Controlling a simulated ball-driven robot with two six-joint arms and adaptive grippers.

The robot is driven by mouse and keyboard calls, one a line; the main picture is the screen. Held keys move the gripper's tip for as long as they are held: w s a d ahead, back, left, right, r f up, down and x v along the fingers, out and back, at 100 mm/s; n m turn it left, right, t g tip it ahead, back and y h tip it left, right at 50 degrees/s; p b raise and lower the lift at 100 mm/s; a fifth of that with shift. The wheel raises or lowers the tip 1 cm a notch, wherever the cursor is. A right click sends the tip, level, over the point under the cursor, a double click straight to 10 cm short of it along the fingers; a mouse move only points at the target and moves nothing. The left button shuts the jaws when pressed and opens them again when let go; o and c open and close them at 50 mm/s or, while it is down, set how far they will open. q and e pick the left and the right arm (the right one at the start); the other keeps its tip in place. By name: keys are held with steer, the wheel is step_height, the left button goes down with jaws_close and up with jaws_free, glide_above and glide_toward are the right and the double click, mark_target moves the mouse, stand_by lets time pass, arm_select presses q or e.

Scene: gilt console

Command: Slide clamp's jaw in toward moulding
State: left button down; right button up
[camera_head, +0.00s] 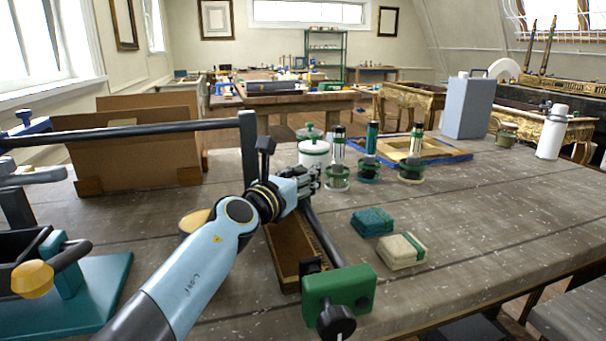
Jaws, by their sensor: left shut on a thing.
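A clamp with a dark bar (322,238) lies along the workbench in the middle of the view. A green jaw block (340,292) with a black screw knob sits at its near end. A long brown wooden moulding (288,252) lies just left of the bar, its near end close to the green block. My left gripper (306,184) is at the far end of the bar and shut on part of the clamp. My gripper and arm hide which part it is and the moulding's far end. My right gripper is not in view.
Teal (372,221) and cream (401,250) pads lie right of the clamp. A white jar (314,155) and several green-based bottles stand behind. A dark horizontal bar (150,131) and cardboard box (130,155) are at left. The bench's right front is clear.

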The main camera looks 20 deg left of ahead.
arm_select(q)
steer(key=shift+w+a+f, duration=0.15)
steer(key=shift+f, duration=0.1)
stand_by(0.7)
steer(key=c, duration=1.5)
jaws_free()
steer(key=shift+c, duration=0.2)
steer(key=o, duration=0.5)
steer(key=shift+s+a+r, duration=0.1)
steer(key=shift+s+a, duration=0.15)
steer(key=shift+a, duration=0.15)
steer(key=shift+w+d+r, duration=0.1)
steer(key=shift+d+r, duration=0.05)
steer(key=shift+d, duration=0.05)
steer(key=s, duration=0.4)
steer(key=s+a, duration=0.1)
steer(key=s, duration=0.3)
steer(key=s+a, duration=0.1)
steer(key=s, duration=0.2)
steer(key=shift+s+a, duration=0.15)
steer(key=shift+s, duration=0.25)
